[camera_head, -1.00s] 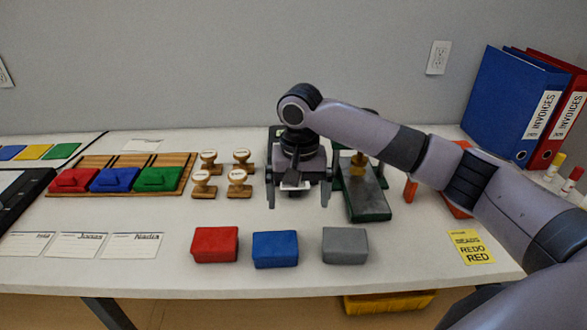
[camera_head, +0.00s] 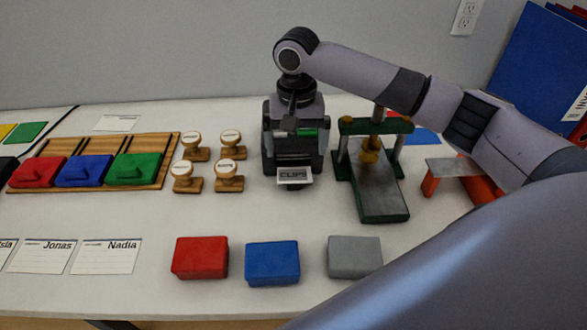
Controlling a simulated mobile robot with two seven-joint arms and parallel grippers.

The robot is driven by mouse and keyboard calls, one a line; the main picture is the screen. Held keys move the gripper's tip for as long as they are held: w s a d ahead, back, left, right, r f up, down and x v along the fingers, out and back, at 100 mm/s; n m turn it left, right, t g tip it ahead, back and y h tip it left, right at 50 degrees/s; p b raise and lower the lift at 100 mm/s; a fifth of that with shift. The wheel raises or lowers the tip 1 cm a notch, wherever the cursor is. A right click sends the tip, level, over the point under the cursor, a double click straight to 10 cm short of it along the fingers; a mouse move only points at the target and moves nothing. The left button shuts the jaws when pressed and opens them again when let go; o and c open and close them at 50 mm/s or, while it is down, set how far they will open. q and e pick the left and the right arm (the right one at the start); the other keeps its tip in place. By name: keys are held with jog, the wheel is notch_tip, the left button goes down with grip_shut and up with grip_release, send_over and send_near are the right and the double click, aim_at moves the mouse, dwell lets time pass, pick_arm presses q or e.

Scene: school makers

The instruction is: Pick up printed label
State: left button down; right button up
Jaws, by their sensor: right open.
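The printed label (camera_head: 294,176) is a small white strip reading "CLIPS". It sticks out low at the front of the dark label printer (camera_head: 293,159), which has a small green display. My right gripper (camera_head: 293,122) hangs from its arm over the printer, above and behind the label. It is open and not on the label. Its fingers blend with the dark printer, so their exact place is hard to tell. My left gripper is out of view.
A green press (camera_head: 385,202) stands close right of the printer. Several wooden stamps (camera_head: 230,170) stand close left. A red block (camera_head: 200,258), blue block (camera_head: 272,264) and grey block (camera_head: 354,257) line the front. Bare tabletop lies between label and blocks.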

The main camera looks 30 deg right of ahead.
aim_at(294, 175)
jog(key=f, duration=0.4)
jog(key=shift+s+a+f, duration=0.25)
jog(key=shift+a+f, duration=0.1)
jog(key=shift+a, duration=0.05)
jog(key=shift+f, duration=0.45)
jog(key=shift+f+p, duration=0.25)
jog(key=shift+p, duration=0.4)
jog(key=c, duration=1)
